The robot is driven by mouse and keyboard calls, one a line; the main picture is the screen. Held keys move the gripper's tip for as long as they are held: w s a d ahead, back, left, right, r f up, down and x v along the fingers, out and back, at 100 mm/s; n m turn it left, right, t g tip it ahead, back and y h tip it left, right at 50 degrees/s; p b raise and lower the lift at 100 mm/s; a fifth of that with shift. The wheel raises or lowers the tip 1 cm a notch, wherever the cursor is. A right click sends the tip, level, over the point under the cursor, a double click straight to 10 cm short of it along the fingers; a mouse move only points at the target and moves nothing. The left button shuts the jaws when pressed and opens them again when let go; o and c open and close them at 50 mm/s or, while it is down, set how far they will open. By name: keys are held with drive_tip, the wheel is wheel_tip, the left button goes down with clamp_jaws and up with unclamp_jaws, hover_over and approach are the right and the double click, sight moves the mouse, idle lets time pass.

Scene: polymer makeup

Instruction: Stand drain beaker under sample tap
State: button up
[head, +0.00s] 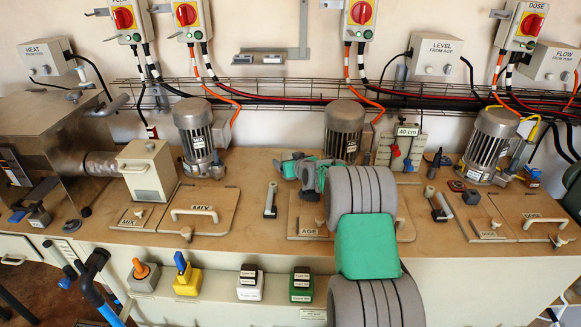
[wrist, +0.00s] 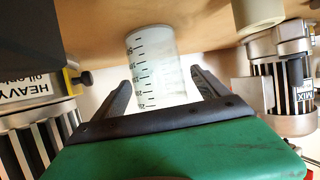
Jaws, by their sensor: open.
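A clear beaker (wrist: 150,50) with dark graduation marks shows in the wrist view, ahead of and between the two dark fingers. My gripper (wrist: 161,76) is open, with one finger to each side of it. I cannot tell whether either finger touches the beaker. In the head view my gripper (head: 302,172) is over the middle of the bench, behind the AGE lid, partly covered by my own arm. The beaker cannot be made out there. No tap is clearly labelled as the sample tap.
Ribbed motors (head: 194,130) stand along the back of the bench (head: 245,215), with another at centre (head: 343,130) and right (head: 487,145). The MIX lid (head: 197,209) has a raised handle. Dark and blue pipes (head: 95,270) stand at the front left.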

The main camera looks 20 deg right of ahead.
drive_tip(key=c, duration=1.6)
drive_tip(key=shift+r, duration=0.1)
drive_tip(key=shift+r, duration=0.25)
wheel_tip(320, 180, up, 3)
drive_tip(key=shift+f+b, duration=0.15)
drive_tip(key=shift+b, duration=0.45)
drive_tip(key=s+a+r+b, duration=0.2)
drive_tip(key=s+a+r, duration=0.2)
drive_tip(key=s+r, duration=0.8)
drive_tip(key=s+a+f+p, duration=0.2)
drive_tip(key=s+a+f, duration=0.1)
drive_tip(key=s+a, duration=0.3)
drive_tip(key=s+a+f+p, duration=0.2)
drive_tip(key=s+a, duration=0.4)
drive_tip(key=s, duration=0.5)
drive_tip(key=shift+f, duration=0.7)
